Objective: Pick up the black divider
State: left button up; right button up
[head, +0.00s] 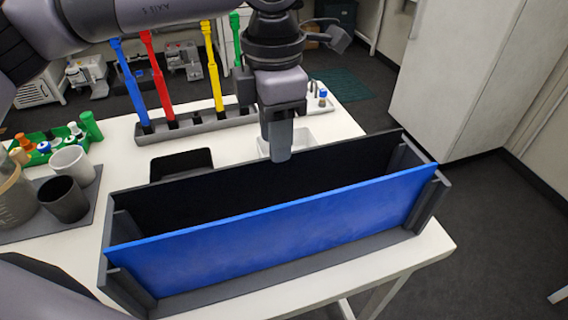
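The black divider (210,196) stands upright as a long panel at the back of a grey slotted rack (290,272) on the white table. A blue divider (280,230) stands in the same rack, in front of it, with a gap between them. My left gripper (281,154) points down at the black divider's top edge, right of its middle. Its near finger overlaps that edge in the picture. The far finger is hidden, so I cannot tell whether it grips the panel. My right gripper is not in view.
Behind the rack are a black tray (181,163), a white tray (300,140) and a grey holder (205,124) with coloured upright tools. Cups (63,199) and bottles stand at the left. A white cabinet (455,75) stands beyond the table at the right.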

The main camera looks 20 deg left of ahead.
aim_at(273, 166)
pick_arm(q)
jog(key=f, duration=0.2)
jog(key=f+p, duration=0.1)
jog(key=f, duration=0.4)
jog(key=shift+w+a+p, duration=0.2)
jog(key=shift+a+p, duration=0.15)
grip_shut()
